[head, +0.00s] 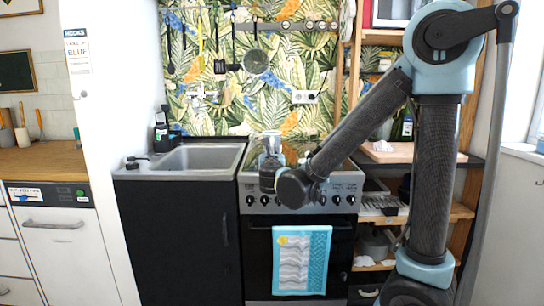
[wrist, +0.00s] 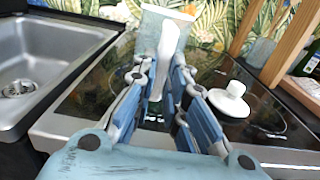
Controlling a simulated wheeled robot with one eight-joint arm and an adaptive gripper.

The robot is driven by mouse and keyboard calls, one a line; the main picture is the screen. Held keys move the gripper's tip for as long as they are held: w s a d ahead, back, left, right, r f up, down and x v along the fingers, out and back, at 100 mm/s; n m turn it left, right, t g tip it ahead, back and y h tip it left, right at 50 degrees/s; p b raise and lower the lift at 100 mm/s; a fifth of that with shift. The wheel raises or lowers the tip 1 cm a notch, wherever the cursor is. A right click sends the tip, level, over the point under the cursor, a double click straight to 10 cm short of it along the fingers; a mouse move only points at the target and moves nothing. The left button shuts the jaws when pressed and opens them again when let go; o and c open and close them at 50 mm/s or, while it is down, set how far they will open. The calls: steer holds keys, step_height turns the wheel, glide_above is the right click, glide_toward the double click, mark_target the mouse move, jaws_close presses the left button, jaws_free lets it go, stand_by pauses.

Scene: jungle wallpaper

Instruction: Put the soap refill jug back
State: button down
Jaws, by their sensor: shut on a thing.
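The soap refill jug (wrist: 168,32), pale grey-green with a white strip down its near side, is between the fingers of my gripper (wrist: 163,75) in the wrist view. My gripper is shut on it, and the fingers hide its lower part. In the head view my gripper (head: 271,152) is over the front of the stove, to the right of the sink. There the jug is mostly hidden by the gripper and hard to tell apart from it.
The sink (head: 200,157) lies left of the stove (wrist: 85,105), with dark bottles (head: 161,130) at its back left corner. A white knobbed object (wrist: 231,99) sits on the stove's right side. Wooden shelves (head: 408,157) stand right; utensils hang behind.

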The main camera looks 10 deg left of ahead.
steer(key=c, duration=1.6)
jaws_free()
steer(key=v, duration=1.2)
steer(key=shift+d, duration=0.15)
